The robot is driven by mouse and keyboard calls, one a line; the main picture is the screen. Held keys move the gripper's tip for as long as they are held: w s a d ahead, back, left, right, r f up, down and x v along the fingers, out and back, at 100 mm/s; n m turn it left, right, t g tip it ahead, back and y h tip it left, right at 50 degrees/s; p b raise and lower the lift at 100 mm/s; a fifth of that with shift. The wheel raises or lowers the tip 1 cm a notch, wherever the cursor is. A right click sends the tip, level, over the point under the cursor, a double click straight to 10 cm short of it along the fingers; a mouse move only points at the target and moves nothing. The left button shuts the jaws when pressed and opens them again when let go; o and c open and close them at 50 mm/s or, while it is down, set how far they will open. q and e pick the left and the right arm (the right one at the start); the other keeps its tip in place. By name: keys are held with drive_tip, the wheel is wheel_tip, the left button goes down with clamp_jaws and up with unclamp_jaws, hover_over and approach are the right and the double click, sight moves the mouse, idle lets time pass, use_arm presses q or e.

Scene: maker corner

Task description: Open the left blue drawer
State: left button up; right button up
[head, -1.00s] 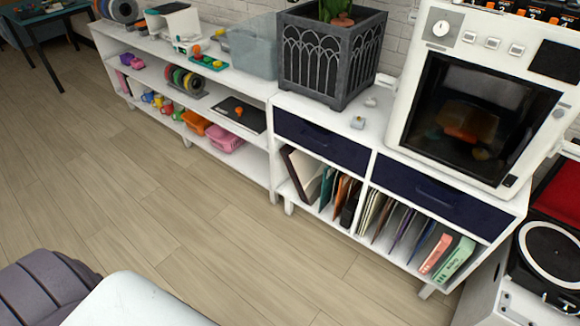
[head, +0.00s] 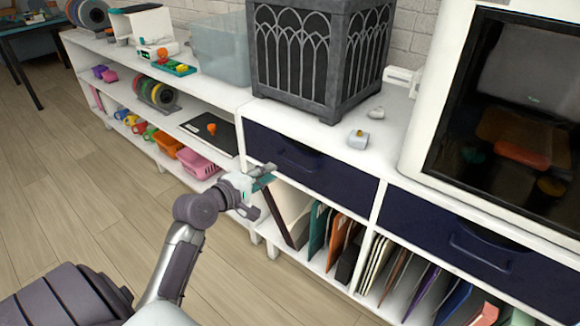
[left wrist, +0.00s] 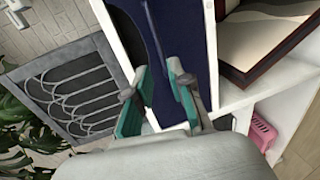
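The left blue drawer (head: 335,178) is dark navy and shut, set in the white shelf unit below the black planter. Its recessed handle (head: 297,158) is on its front, and the drawer front also shows in the left wrist view (left wrist: 166,88). My left gripper (head: 266,175) is in front of the drawer's lower left part, left of the handle. In the left wrist view my left gripper (left wrist: 158,82) has its two teal-padded fingers apart, with the drawer front beyond and nothing between them. Whether the fingers touch the drawer I cannot tell. My right gripper is in neither view.
A second blue drawer (head: 481,240) is to the right, shut, under a white machine (head: 422,125). Folders (head: 340,240) stand in the open compartments below. The planter (head: 318,60) and small items are on top. Wooden floor (head: 60,210) in front is clear.

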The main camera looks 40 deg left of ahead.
sight(290, 162)
use_arm(q)
drive_tip(key=shift+b+x, duration=0.75)
drive_tip(key=shift+x, duration=4.1)
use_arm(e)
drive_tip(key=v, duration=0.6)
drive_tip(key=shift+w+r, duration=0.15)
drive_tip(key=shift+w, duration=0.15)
use_arm(q)
drive_tip(key=shift+f, duration=0.1)
clamp_jaws()
drive_tip(key=shift+s, duration=0.1)
